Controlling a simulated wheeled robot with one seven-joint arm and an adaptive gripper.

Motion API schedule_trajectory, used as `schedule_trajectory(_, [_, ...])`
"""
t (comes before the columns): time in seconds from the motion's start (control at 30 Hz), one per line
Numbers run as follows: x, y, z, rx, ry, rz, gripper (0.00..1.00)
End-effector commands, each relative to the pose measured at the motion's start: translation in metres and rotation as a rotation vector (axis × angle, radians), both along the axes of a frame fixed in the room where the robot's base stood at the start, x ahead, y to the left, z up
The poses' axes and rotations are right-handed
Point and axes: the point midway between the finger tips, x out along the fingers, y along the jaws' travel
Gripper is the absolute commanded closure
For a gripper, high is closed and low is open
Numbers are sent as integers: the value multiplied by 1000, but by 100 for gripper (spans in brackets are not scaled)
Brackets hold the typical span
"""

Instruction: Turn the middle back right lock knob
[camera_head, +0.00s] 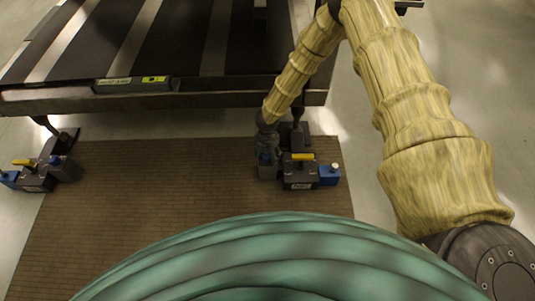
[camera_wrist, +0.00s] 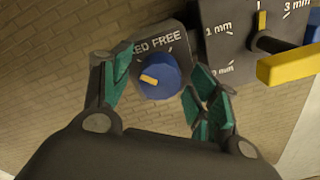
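A blue lock knob (camera_wrist: 158,78) with an orange-yellow pointer mark sits on a dark block with a partly hidden label ending in "FREE". In the wrist view my gripper (camera_wrist: 156,90) is open, its green-padded fingers on either side of the knob. A gap shows at the left finger; the right pad is close to the knob, and I cannot tell if it touches. In the head view my gripper (camera_head: 267,150) is at the left side of the right-hand lock unit (camera_head: 300,180), where it mostly hides the knob.
Next to the knob is a dark dial block (camera_wrist: 240,50) with millimetre marks and a yellow lever (camera_wrist: 292,65). The right-hand unit also has a blue block (camera_head: 330,175) on its right. A similar unit (camera_head: 38,180) stands at left. A large dark striped platform (camera_head: 150,97) lies behind.

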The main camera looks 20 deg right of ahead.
Motion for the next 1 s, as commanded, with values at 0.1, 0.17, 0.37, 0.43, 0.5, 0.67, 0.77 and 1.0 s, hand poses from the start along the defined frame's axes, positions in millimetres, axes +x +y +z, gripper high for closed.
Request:
schedule_trajectory(0.1, [0, 0, 0, 0, 0, 0, 62])
schedule_trajectory(0.17, [0, 0, 0, 0, 0, 0, 73])
schedule_trajectory(0.37, [0, 0, 0, -1, 1, -1, 86])
schedule_trajectory(0.43, [0, 0, 0, -1, 1, -4, 86])
schedule_trajectory(0.5, [0, 0, 1, -1, 1, -14, 86])
schedule_trajectory(0.67, [0, 0, 2, -2, 0, -66, 86])
schedule_trajectory(0.77, [0, 0, 3, -2, 0, -123, 86])
schedule_trajectory(1.0, [-1, 0, 4, -2, 1, -325, 86])
